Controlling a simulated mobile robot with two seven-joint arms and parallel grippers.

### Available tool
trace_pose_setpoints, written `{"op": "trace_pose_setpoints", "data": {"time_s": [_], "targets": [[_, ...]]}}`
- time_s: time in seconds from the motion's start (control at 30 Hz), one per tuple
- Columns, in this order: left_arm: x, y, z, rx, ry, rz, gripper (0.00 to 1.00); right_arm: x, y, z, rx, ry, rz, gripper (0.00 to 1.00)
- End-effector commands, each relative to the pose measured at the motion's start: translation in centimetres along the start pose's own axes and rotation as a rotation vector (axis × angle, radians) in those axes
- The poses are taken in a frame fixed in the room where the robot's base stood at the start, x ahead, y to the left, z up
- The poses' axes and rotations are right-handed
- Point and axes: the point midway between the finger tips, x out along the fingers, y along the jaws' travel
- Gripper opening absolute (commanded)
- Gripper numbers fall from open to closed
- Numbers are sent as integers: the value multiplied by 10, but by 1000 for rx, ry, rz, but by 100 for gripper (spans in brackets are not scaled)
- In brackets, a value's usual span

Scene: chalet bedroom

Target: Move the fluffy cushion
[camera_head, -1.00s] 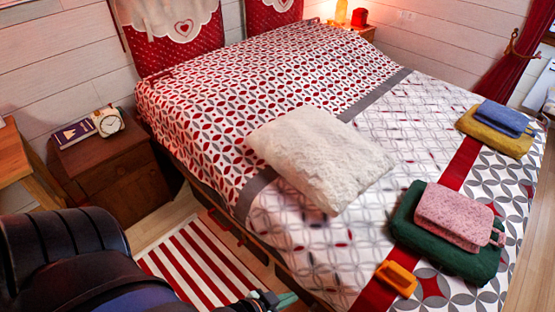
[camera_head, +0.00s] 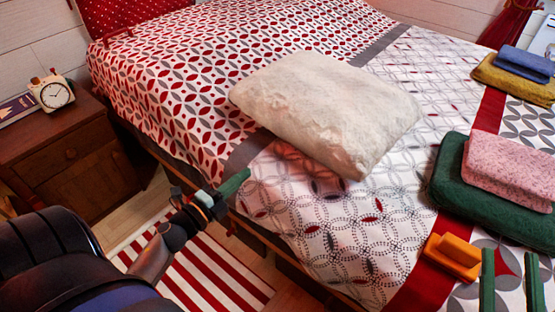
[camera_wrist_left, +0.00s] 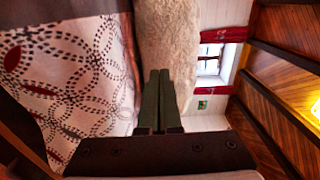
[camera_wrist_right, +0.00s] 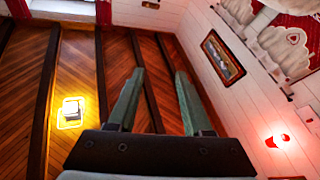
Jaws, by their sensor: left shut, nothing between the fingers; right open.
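The fluffy cushion (camera_head: 325,110) is cream-white and lies flat on the patterned bed, across the grey band. My left gripper (camera_head: 236,183) is shut and empty at the bed's near-left edge, a little short of the cushion's near side. In the left wrist view the shut fingers (camera_wrist_left: 158,100) point toward the cushion (camera_wrist_left: 167,45), which fills the upper middle; I cannot tell whether they touch. My right gripper (camera_head: 510,282) is open and empty at the lower right, near the orange item.
On the bed's right lie a green cushion (camera_head: 445,190) with a pink folded item (camera_head: 510,170), an orange block (camera_head: 452,258), and a yellow item (camera_head: 515,82) under a blue one (camera_head: 525,62). A nightstand (camera_head: 70,150) with a clock (camera_head: 54,94) stands left. The bed around the cushion is clear.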

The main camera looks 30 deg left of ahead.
Motion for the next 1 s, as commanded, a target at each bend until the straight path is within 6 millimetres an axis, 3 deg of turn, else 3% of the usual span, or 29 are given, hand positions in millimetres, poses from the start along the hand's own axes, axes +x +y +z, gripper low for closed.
{"op": "trace_pose_setpoints", "data": {"time_s": [0.23,0.7,1.0], "targets": [[23,0,1,27,9,-5,0,0,0,-8,-11,38,-2,50],[111,1,1,23,5,-4,0,-1,0,-33,-41,143,-7,50],[138,1,0,22,6,-2,0,-2,0,-54,-64,228,-10,50]]}}
